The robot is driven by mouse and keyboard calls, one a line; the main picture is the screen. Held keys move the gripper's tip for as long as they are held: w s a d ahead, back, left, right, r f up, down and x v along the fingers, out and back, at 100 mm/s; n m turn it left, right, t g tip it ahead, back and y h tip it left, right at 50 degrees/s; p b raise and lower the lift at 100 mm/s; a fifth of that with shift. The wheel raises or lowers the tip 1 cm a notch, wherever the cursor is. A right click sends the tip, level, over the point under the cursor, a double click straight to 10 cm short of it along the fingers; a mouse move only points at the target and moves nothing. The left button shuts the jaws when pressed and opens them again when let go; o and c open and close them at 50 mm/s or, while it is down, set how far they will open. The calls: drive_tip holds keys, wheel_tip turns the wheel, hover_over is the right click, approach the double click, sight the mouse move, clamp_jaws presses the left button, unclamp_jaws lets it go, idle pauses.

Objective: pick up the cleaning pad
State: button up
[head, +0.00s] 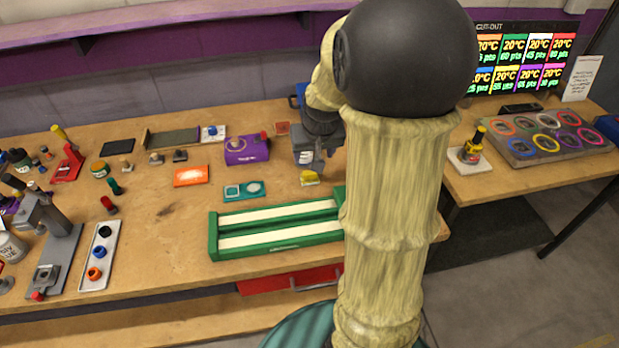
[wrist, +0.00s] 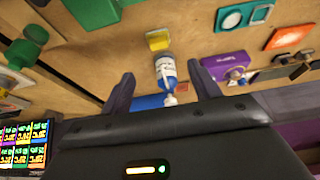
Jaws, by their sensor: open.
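The cleaning pad appears to be the small yellow block (head: 310,178) lying on the wooden bench, just behind the green two-channel track (head: 275,228). It also shows in the wrist view (wrist: 157,40), above the gap between my fingers. My gripper (head: 312,158) is over the bench just behind the pad in the head view, with its fingers partly hidden by my wrist. In the wrist view my gripper (wrist: 160,75) has its two dark fingers wide apart. A blue and white bottle (wrist: 166,72) shows between them, and nothing is gripped.
A purple box (head: 247,149) and a teal tray (head: 244,190) stand left of the pad. An orange block (head: 191,176) lies farther left. Tools and bottles crowd the left end. My arm hides the bench's right end.

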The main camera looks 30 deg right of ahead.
hover_over(310, 174)
drive_tip(key=s+a, duration=0.1)
drive_tip(key=s, duration=0.2)
wheel_tip(310, 174, down, 8)
drive_tip(key=shift+w+a+r, duration=0.1)
drive_tip(key=shift+w+f, duration=0.1)
drive_tip(key=shift+f, duration=0.1)
drive_tip(key=shift+d+x, duration=0.15)
drive_tip(key=shift+x, duration=1.15)
drive_tip(key=shift+d+x, duration=0.15)
drive_tip(key=shift+x, duration=1.1)
drive_tip(key=shift+w+r, duration=0.1)
drive_tip(key=shift+w, duration=0.05)
drive_tip(key=c, duration=1.1)
drive_tip(key=shift+c, duration=0.2)
drive_tip(key=shift+r, duration=0.15)
